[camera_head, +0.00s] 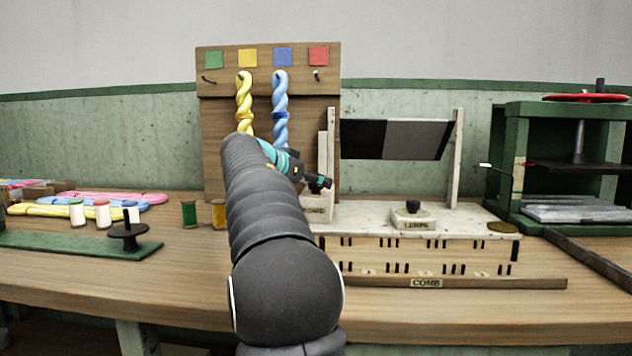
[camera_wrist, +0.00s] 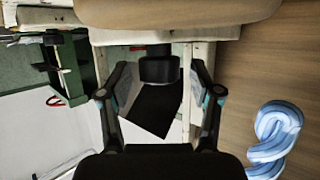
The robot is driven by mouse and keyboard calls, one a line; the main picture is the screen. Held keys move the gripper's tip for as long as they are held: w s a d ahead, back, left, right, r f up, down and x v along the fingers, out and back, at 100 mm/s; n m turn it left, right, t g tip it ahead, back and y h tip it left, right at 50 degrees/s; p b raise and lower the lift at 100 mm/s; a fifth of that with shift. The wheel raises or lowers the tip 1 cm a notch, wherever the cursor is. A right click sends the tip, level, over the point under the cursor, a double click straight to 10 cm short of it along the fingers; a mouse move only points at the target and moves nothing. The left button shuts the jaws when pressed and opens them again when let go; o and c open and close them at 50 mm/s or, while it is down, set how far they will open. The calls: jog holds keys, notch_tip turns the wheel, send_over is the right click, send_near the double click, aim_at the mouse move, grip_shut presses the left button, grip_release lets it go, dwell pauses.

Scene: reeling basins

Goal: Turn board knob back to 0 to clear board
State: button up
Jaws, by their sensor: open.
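A pale block marked with a partly covered label ending in "OARD" (camera_head: 318,213) sits at the left end of the comb stand in the head view. My gripper (camera_head: 319,183) is just above it and covers whatever is on its top. In the wrist view my gripper (camera_wrist: 160,82) is open, its two fingers spread apart. A dark, rounded knob-like shape (camera_wrist: 159,68) shows between the fingers, with a gap on each side.
A second block with a black knob (camera_head: 413,206) stands to the right, beside a brass disc (camera_head: 502,227). A green press (camera_head: 560,160) is farther right. A pegboard (camera_head: 222,130) with yellow and blue skeins (camera_head: 281,100) rises behind my arm. Spools and a green mat lie left.

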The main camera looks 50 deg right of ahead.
jog(key=shift+d+f, duration=0.15)
jog(key=shift+d, duration=0.2)
jog(key=c, duration=1.2)
jog(key=shift+o, duration=0.2)
jog(key=shift+n+t+b, duration=0.3)
jog(key=shift+b, duration=0.1)
